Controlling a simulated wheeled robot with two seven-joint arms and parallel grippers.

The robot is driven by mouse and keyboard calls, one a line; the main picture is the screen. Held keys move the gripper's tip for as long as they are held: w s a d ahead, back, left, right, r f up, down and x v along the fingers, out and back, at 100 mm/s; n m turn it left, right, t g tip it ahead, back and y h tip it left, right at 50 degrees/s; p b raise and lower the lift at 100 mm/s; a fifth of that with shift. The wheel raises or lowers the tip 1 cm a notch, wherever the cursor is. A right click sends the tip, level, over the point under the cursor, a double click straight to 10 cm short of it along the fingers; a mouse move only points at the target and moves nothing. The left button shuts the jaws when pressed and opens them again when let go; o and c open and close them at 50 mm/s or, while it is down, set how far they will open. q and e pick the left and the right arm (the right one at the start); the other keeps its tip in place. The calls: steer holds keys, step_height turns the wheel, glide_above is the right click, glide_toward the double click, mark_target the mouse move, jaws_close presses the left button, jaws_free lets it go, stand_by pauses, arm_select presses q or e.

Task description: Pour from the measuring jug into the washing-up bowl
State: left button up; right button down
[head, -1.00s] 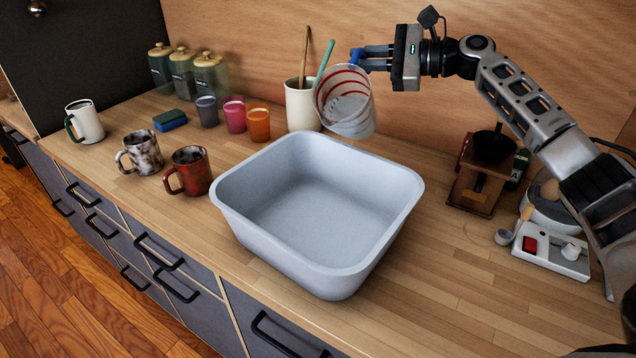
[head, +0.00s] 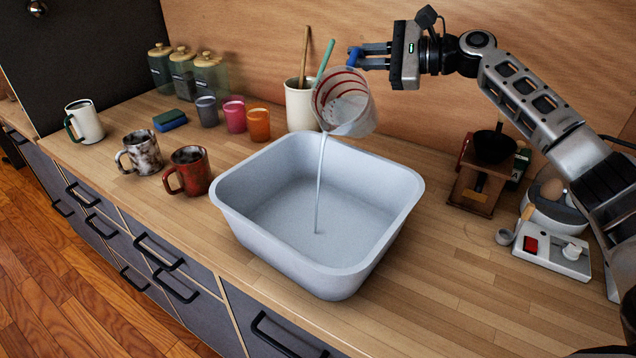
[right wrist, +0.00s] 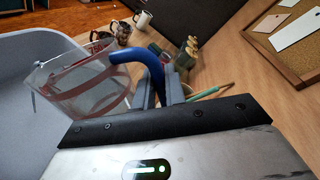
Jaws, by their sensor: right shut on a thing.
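The clear measuring jug (head: 347,103) with red markings hangs tilted above the back edge of the washing-up bowl. A thin pale stream runs from its lip down to the bowl floor. My right gripper (head: 366,57) is shut on the jug's blue handle, which also shows in the right wrist view (right wrist: 140,58). The jug's clear body (right wrist: 85,85) is on the left there. The pale grey washing-up bowl (head: 262,252) stands on the wooden worktop; part of it shows in the right wrist view (right wrist: 30,120). My left gripper is not in view.
A cream utensil pot (head: 302,108) stands close behind the bowl, near the jug. A red mug (head: 190,170) and a mottled mug (head: 143,152) are left of the bowl. A grinder (head: 480,185) and a kitchen scale (head: 552,252) stand right.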

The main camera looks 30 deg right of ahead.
mark_target(353, 68)
arm_select(q)
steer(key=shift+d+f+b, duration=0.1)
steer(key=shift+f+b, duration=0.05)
steer(key=shift+b, duration=0.35)
arm_select(e)
steer(key=shift+s+a+r+n, duration=0.25)
steer(key=shift+a+r+n, duration=0.05)
steer(key=shift+a+n, duration=0.1)
stand_by(0.9)
